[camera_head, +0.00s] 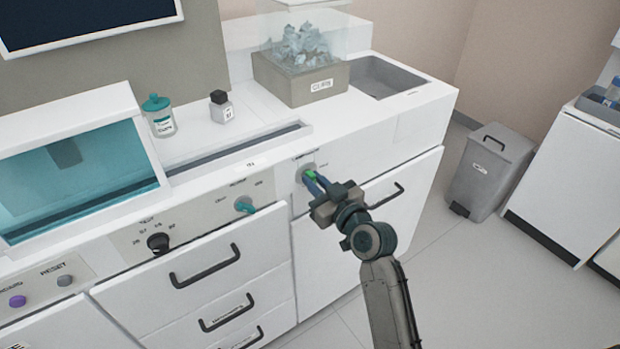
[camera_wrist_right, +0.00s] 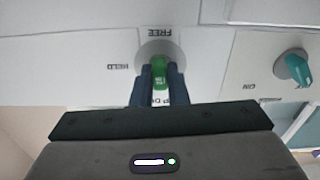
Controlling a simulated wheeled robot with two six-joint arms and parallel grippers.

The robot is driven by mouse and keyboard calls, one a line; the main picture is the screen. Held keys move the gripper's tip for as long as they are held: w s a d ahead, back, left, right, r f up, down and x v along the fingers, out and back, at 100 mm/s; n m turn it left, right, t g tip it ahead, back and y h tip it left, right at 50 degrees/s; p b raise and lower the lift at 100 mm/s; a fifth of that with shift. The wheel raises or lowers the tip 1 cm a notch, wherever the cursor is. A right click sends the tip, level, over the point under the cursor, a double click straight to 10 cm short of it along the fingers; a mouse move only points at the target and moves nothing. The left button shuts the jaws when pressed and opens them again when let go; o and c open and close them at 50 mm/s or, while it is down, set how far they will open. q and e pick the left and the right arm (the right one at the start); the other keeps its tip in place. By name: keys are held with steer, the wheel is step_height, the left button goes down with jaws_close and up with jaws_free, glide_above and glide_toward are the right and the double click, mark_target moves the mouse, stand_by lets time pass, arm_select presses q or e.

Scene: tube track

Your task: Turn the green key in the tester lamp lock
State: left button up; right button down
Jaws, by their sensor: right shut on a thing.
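The green key (camera_head: 312,175) sits in the round grey lock (camera_head: 304,169) on the white front panel, right of the teal switch. In the right wrist view the green key (camera_wrist_right: 160,72) stands between the two blue fingers, in front of the grey lock disc (camera_wrist_right: 151,52). That view is upside down: FREE reads above the lock, HELD to its left, and other lettering below is partly hidden. My right gripper (camera_head: 316,182) is shut on the key; it also shows in the right wrist view (camera_wrist_right: 159,85). My left gripper is not in view.
A teal switch (camera_head: 245,204) and a black knob (camera_head: 158,243) are on the panel to the left. Drawer handles (camera_head: 205,264) stick out below, and a cupboard handle (camera_head: 385,195) is close to my right gripper. A grey bin (camera_head: 490,170) stands on the right, with open floor before it.

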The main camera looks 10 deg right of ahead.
steer(key=shift+n+b, duration=0.85)
steer(key=shift+n, duration=0.35)
steer(key=n+b, duration=0.2)
steer(key=n, duration=0.1)
